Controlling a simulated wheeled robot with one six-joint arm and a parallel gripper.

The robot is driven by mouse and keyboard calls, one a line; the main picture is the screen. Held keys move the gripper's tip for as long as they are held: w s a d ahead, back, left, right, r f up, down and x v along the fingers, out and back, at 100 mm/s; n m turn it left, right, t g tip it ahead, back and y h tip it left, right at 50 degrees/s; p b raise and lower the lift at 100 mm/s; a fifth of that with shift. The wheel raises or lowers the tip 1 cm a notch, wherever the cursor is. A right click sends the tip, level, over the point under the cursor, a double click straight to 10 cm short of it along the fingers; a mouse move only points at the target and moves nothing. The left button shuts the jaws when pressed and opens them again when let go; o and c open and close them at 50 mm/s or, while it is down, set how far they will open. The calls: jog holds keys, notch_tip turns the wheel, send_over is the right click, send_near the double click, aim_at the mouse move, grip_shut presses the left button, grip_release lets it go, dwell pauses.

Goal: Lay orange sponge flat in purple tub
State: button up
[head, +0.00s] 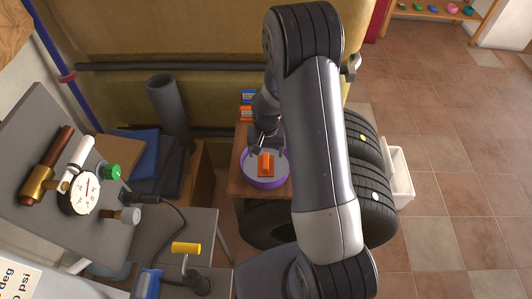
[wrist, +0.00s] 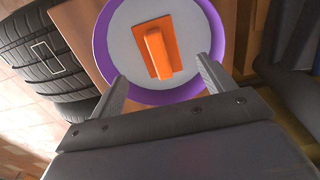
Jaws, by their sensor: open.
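The orange sponge (wrist: 158,50) lies inside the purple tub (wrist: 104,48), on its pale grey floor near the middle. It shows a flat base with a raised bar on top, base down. In the head view the sponge (head: 265,164) also sits inside the tub (head: 268,184), clear of the rim. My gripper (wrist: 162,67) is open, with one finger on each side of the sponge in the wrist picture and neither seen touching it. In the head view my gripper (head: 265,141) is above the tub's far part.
The tub stands on a small wooden table (head: 240,180). Stacked black tyres (head: 365,205) stand close on the right. Blue and orange boxes (head: 247,104) are behind the tub. A grey bench with a gauge (head: 80,193) is at the left. Open tiled floor lies far right.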

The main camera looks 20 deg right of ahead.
aim_at(267, 161)
notch_tip(267, 161, up, 11)
jog(key=b, duration=0.1)
jog(key=shift+s+f+b, duration=0.2)
jog(key=shift+b, duration=0.1)
jog(key=shift+d, duration=0.1)
